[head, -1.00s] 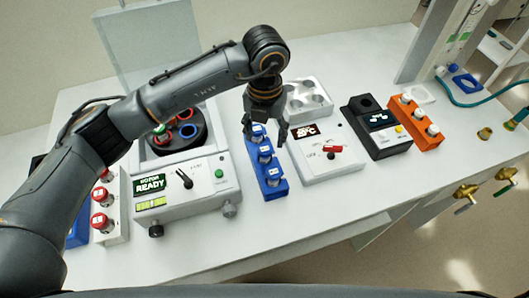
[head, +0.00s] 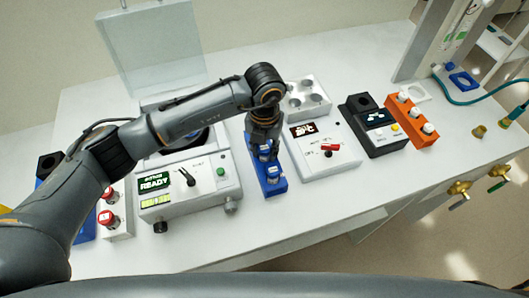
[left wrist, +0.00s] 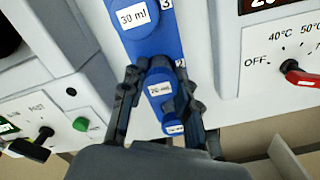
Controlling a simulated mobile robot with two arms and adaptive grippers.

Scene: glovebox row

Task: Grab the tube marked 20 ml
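The blue rack (head: 273,189) stands between the white machine and the hot-plate box. In the left wrist view the rack (left wrist: 172,48) holds a tube with a 30 ml label (left wrist: 133,17) near slot 3. Near slot 2 is a blue-capped tube (left wrist: 160,88) whose small label seems to read 20 ml. A further label (left wrist: 174,128) below it is too small to read. My left gripper (head: 264,150) is low over the rack, pointing down. In the left wrist view its fingers (left wrist: 160,80) are apart, one on each side of the slot 2 tube; contact is unclear. My right gripper is not in view.
Left of the rack is the white machine (head: 185,203) with a READY screen. Right of it is the white box (head: 330,160) with a red knob, then a black device (head: 385,141) and an orange rack (head: 421,133). Red-capped tubes (head: 106,218) stand at left. The front table strip is clear.

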